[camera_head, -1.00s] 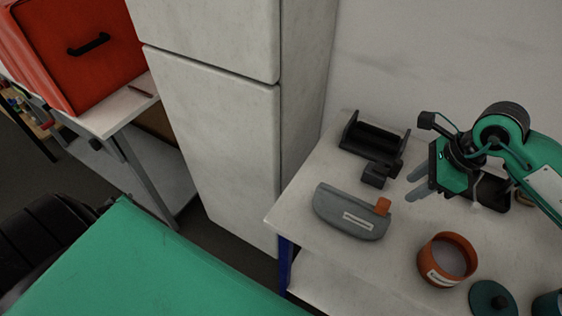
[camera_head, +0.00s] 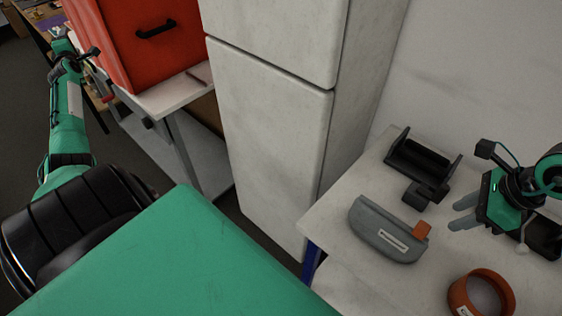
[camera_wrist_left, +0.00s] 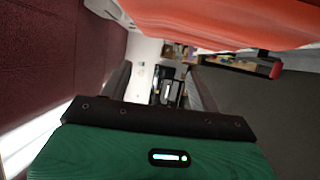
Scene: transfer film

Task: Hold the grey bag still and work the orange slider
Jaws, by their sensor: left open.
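The grey bag (camera_head: 372,228) lies on the white table, a half-round pouch with a white label on its front. The orange slider (camera_head: 422,230) sits at the bag's right end. My right gripper (camera_head: 453,216) is to the right of the slider, its two grey fingers apart, pointing towards the bag with nothing between them and not touching it. My left gripper (camera_head: 62,46) is far from the bag, at the upper left beside the red box; in the left wrist view (camera_wrist_left: 160,85) its fingers are apart and empty.
A black holder (camera_head: 424,160) and a small black block (camera_head: 424,193) stand behind the bag. An orange ring-shaped container (camera_head: 463,298) is in front right. A tall white cabinet (camera_head: 270,140) stands left of the table; a red box (camera_head: 135,55) rests on a side bench.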

